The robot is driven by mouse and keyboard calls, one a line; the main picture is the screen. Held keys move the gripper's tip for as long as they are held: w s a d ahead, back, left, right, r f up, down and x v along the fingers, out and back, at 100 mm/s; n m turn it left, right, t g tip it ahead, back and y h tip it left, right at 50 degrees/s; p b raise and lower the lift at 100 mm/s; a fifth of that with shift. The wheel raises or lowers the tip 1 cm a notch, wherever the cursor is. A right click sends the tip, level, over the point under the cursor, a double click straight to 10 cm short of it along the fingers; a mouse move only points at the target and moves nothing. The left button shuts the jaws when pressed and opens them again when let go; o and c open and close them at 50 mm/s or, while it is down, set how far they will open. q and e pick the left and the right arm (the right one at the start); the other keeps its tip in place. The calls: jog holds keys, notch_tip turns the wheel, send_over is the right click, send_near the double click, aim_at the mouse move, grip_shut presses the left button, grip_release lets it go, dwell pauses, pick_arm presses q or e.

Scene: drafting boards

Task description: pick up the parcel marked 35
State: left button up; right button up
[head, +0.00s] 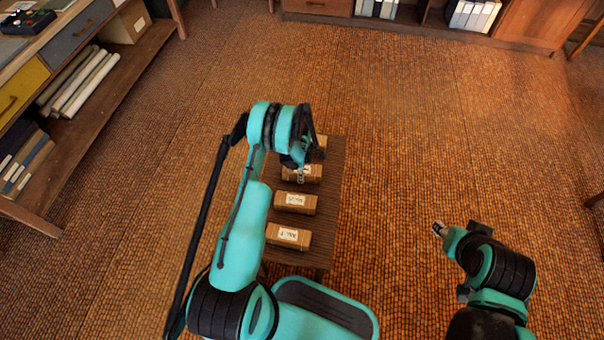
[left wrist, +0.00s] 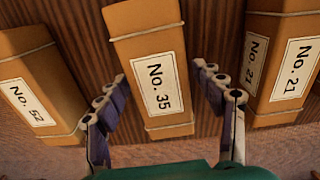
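The parcel marked 35 (left wrist: 150,60) is a brown box with a white label and string ties, in the middle of the left wrist view. My left gripper (left wrist: 159,76) is open, with one finger on each side of this parcel in the picture. Both fingers look clear of it; I cannot tell how far down they reach. In the head view my left gripper (head: 301,171) is over the row of parcels and partly hides the one under it. My right gripper (head: 439,229) is out to the right above bare floor, too small to tell if open.
A parcel marked 52 (left wrist: 30,85) lies to the left and one marked 21 (left wrist: 285,70) to the right. The row stands on a small dark wooden table (head: 332,185). A shelf unit (head: 60,130) is at left, a cabinet (head: 400,22) at the back. Carpet around is clear.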

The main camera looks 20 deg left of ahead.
pick_arm(q)
jog(key=c, duration=1.2)
jog(key=shift+o, duration=0.2)
jog(key=shift+r, duration=0.1)
